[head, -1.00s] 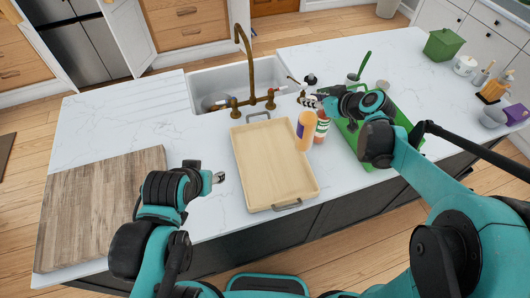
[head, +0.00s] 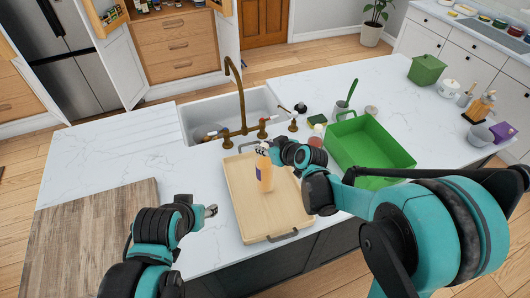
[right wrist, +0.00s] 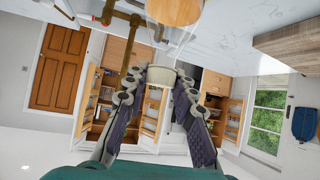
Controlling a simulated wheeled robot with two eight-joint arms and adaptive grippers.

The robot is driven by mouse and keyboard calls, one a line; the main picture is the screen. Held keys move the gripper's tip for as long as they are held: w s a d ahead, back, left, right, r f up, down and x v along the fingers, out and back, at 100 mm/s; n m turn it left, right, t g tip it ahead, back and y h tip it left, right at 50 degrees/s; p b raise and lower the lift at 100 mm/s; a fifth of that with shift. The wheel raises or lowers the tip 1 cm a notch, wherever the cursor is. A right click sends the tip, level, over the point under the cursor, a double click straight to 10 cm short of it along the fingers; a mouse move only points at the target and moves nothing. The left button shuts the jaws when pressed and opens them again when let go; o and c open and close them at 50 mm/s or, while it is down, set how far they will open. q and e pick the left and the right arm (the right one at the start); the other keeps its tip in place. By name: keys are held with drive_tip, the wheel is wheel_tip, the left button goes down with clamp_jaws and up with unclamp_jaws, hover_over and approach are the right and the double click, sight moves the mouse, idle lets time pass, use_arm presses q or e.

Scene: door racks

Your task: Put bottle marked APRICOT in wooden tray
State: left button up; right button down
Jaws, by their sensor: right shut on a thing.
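An orange bottle (head: 265,178) with a purple label patch stands upright at the wooden tray (head: 239,206), over its floor in the head view. I cannot tell if its base touches the tray. Its lettering is too small to read. My right gripper (head: 267,150) is shut on the top of this bottle. In the right wrist view a pale round piece (right wrist: 161,74) sits between the fingertips. My left gripper (head: 210,211) is near the tray's left side, apart from it, and holds nothing visible; its opening is unclear.
A second bottle (head: 317,142) is mostly hidden behind my right arm, right of the tray. A green bin (head: 372,140) stands farther right. The sink (head: 205,110) with a brass faucet (head: 240,95) lies behind the tray. A wooden board (head: 95,230) lies left, with clear counter between.

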sight(265, 169)
wheel_tip(265, 169, down, 3)
drive_tip(key=shift+w+r, duration=0.1)
drive_tip(key=shift+w, duration=0.05)
drive_tip(key=shift+b, duration=0.3)
drive_tip(key=c, duration=1.3)
unclamp_jaws()
drive_tip(key=shift+o, duration=0.2)
